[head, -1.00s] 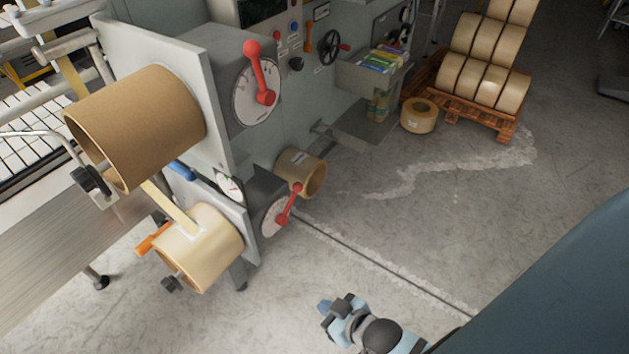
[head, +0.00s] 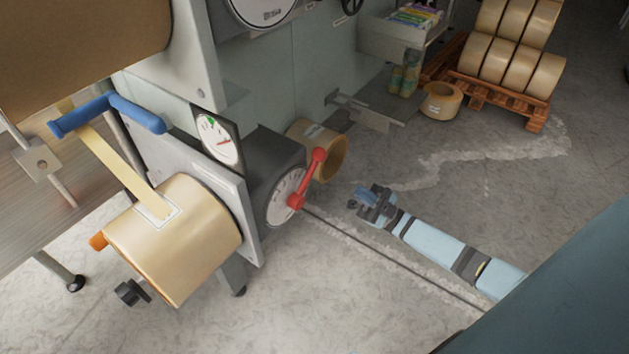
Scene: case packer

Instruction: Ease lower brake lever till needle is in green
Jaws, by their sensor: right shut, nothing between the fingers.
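The lower brake lever (head: 308,178) is red and sits on a round scaled dial (head: 284,198) at the end of a dark housing. Its hub is low and its knob points up and slightly right. A white gauge (head: 218,138) with a small green mark and a red needle stands left of the housing; the needle's exact reading is too small to tell. My right gripper (head: 359,197) is shut and empty, to the right of the lever and apart from it. My left gripper is not in view.
A tape roll (head: 175,240) hangs below a blue bar (head: 108,115) at the left. Another roll (head: 330,155) is close behind the lever. Open floor lies around my right arm.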

